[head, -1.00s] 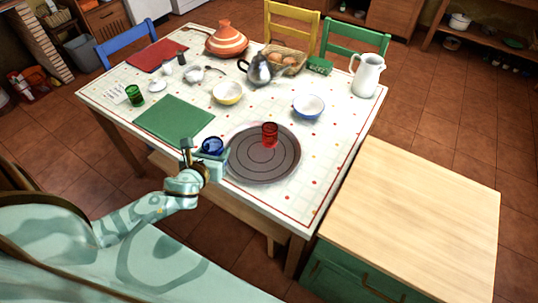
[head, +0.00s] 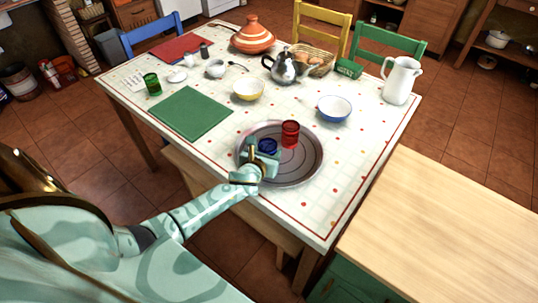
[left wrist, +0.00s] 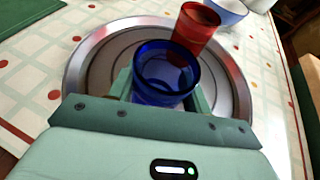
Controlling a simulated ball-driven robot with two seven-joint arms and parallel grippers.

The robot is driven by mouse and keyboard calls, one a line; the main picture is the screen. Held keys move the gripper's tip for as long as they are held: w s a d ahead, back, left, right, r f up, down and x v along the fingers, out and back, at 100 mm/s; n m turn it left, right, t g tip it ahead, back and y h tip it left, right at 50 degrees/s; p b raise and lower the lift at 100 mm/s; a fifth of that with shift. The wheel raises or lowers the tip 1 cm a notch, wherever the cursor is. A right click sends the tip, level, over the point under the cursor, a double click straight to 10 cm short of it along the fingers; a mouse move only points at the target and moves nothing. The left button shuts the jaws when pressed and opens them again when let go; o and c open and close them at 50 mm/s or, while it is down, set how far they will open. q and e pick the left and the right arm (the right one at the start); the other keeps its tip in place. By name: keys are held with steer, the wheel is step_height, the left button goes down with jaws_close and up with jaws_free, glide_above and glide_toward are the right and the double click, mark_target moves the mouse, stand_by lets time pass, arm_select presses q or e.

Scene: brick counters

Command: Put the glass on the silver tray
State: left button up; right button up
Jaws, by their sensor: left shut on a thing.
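The silver tray (head: 305,174) is round with ringed grooves and lies near the front edge of the table. A red glass (head: 290,135) stands on it toward the back. My left gripper (head: 262,150) is shut on a blue glass (head: 267,146) and holds it upright over the tray's left part. In the left wrist view the blue glass (left wrist: 166,75) sits between the fingers, with the red glass (left wrist: 195,27) just behind it to the right. The base of the blue glass is hidden, so I cannot tell whether it touches the tray. A green glass (head: 153,84) stands at the table's far left.
A green placemat (head: 190,113) lies left of the tray. A yellow bowl (head: 248,90), a blue-white bowl (head: 334,108), a teapot (head: 284,68) and a white pitcher (head: 401,80) stand farther back. A wooden counter (head: 455,225) is at right. The tray's right side is free.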

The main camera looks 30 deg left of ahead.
arm_select(q)
steer(key=shift+r, duration=0.1)
steer(key=shift+f, duration=0.2)
steer(key=o, duration=1.1)
steer(key=shift+c, duration=0.2)
steer(key=shift+r, duration=0.3)
steer(key=p+v, duration=0.4)
steer(key=v, duration=0.8)
steer(key=shift+f, duration=0.15)
